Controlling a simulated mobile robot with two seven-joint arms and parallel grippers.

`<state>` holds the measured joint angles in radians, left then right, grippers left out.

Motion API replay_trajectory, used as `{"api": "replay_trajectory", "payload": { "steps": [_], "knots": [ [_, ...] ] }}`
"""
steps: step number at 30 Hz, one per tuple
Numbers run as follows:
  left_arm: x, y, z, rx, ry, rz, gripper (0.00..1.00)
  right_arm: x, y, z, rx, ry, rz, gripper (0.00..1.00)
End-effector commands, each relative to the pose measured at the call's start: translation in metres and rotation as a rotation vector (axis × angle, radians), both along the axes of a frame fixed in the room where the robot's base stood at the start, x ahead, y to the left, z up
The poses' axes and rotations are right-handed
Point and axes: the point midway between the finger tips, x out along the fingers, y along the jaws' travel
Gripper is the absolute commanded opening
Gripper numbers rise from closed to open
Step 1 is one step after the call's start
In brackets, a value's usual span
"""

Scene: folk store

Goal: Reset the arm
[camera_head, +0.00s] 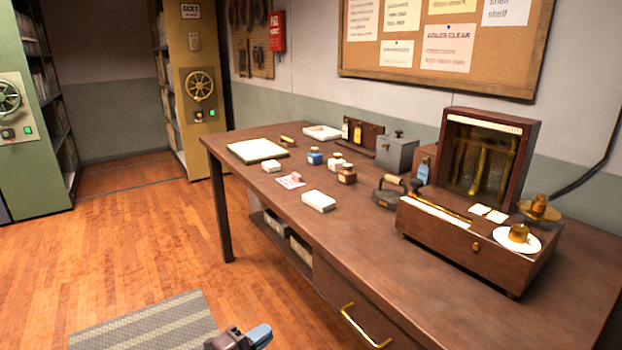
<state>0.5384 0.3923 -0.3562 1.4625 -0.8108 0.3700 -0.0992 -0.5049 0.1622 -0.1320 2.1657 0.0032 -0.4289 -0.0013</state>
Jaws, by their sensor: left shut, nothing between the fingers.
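My left gripper (240,338) shows at the bottom edge of the head view, low in front of the wooden desk (430,265). It is shut and empty, and apart from the desk. Only its end is in view; the rest of the left arm is cut off by the frame. My right gripper and arm are out of view.
The desk holds a balance in a wooden case (470,240), a grey box (397,153), small bottles and a white tray (257,150). A drawer handle (362,325) sticks out. A striped mat (145,325) lies on the open floor. Shelving with handwheels (200,85) stands at back left.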

Motion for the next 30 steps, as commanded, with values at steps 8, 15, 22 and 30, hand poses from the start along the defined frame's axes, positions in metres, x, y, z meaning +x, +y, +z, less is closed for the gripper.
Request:
{"api": "replay_trajectory", "payload": {
  "steps": [8, 15, 22, 30],
  "knots": [
    [-0.072, 0.047, -0.001, -0.258, 0.235, 0.258, 0.0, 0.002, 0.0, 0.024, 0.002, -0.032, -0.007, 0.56],
    [-0.143, 0.09, -0.012, -0.464, 0.46, 0.482, 0.0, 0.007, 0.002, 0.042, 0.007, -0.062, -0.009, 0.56],
    [-0.223, 0.127, -0.021, -0.648, 0.682, 0.694, 0.0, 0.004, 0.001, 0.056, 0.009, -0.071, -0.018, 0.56],
    [-0.319, 0.156, -0.023, -0.836, 0.925, 0.913, 0.0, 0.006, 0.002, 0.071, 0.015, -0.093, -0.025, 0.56]
  ]
}}
